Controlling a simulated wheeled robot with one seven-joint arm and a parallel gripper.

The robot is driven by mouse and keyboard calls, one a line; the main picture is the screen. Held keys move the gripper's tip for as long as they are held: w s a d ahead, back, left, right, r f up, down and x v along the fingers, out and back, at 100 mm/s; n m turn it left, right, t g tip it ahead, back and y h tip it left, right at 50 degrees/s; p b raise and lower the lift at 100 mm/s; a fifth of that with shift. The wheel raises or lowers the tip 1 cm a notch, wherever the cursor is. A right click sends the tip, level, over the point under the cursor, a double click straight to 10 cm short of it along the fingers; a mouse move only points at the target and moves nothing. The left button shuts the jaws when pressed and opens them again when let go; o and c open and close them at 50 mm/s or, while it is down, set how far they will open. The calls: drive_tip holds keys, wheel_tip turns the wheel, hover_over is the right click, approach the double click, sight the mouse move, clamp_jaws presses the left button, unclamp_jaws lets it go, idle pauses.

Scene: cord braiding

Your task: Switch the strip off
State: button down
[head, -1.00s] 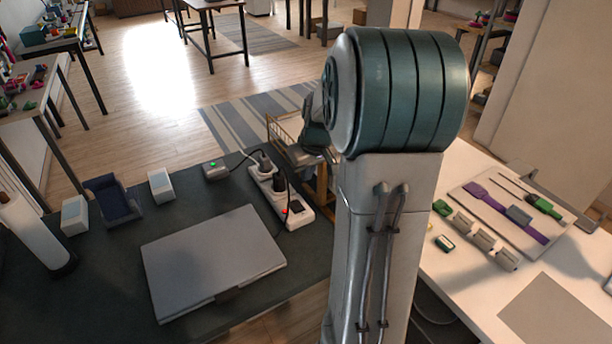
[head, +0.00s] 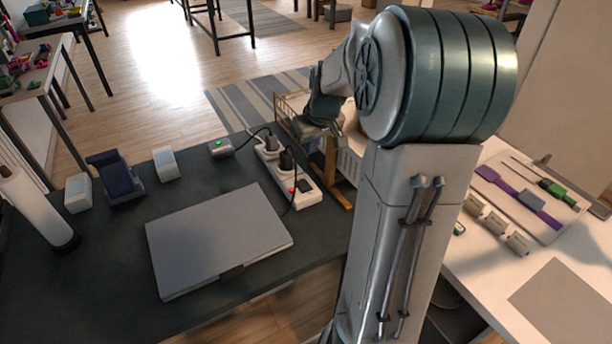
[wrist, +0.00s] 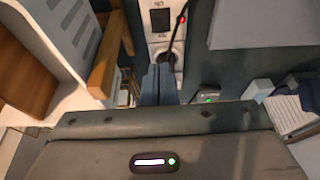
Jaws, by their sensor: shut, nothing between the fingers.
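The white power strip (head: 309,199) lies near the right edge of the dark desk, with black plugs in its sockets. A small red light (head: 293,190) glows near its front end, beside a dark rocker switch (head: 305,187). In the wrist view the strip (wrist: 158,50) is at the top centre, with the dark rocker (wrist: 160,20) and the red light (wrist: 182,19). My gripper (wrist: 160,72) is shut and empty; in this view its fingertips overlap the lower end of the strip, below the switch. I cannot tell whether they touch it. In the head view my arm's end hides the fingers.
A closed grey laptop (head: 215,240) lies left of the strip. A small box with a green light (head: 220,148) sits behind it, cabled to the strip. A wooden-framed rack (head: 333,172) stands just right of the strip. A white side table (head: 490,270) is at the right.

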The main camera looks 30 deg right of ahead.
sight(302, 181)
drive_tip(key=shift+f, duration=0.1)
drive_tip(key=x, duration=1.3)
drive_tip(key=shift+s+f, duration=0.2)
drive_tip(key=shift+f, duration=0.3)
